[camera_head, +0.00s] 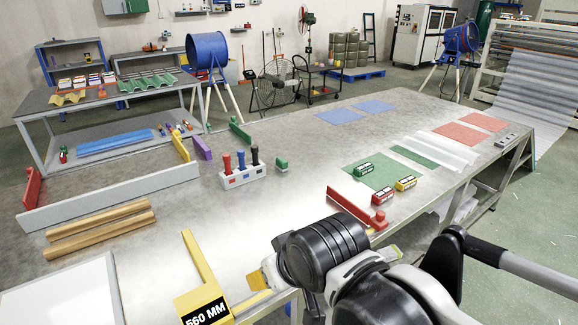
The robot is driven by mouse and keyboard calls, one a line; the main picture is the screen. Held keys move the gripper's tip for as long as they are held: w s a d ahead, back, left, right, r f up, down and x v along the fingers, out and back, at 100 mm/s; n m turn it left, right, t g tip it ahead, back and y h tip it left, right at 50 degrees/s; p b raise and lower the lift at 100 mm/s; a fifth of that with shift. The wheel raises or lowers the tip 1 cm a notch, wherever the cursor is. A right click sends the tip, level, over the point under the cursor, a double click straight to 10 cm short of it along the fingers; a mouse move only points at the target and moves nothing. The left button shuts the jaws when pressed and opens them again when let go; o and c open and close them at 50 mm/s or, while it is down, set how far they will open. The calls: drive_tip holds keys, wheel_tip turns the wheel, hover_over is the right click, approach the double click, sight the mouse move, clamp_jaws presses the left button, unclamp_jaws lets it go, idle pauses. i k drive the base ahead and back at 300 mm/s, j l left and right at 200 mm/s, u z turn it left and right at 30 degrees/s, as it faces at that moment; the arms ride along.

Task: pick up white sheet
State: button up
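A white sheet (442,151) lies nearly flat on the metal table, toward its right edge, between a green patch and a red patch. A second white, framed flat panel (62,297) lies at the front left corner of the table. My black and grey arm links show at the bottom centre, over the table's front edge and well in front of the white sheet. My gripper's fingers cannot be made out in this view.
The table's middle is mostly clear.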

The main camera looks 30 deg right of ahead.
sight(450, 155)
drive_tip(key=z, duration=1.3)
drive_tip(key=u, duration=1.65)
drive_tip(key=z, duration=2.3)
drive_tip(key=i+l, duration=0.25)
drive_tip(key=i, duration=0.25)
drive_tip(key=i+l+u, duration=0.15)
drive_tip(key=i, duration=0.35)
drive_tip(key=i+l, duration=0.4)
drive_tip(key=i+u, duration=0.05)
drive_tip(key=i, duration=0.05)
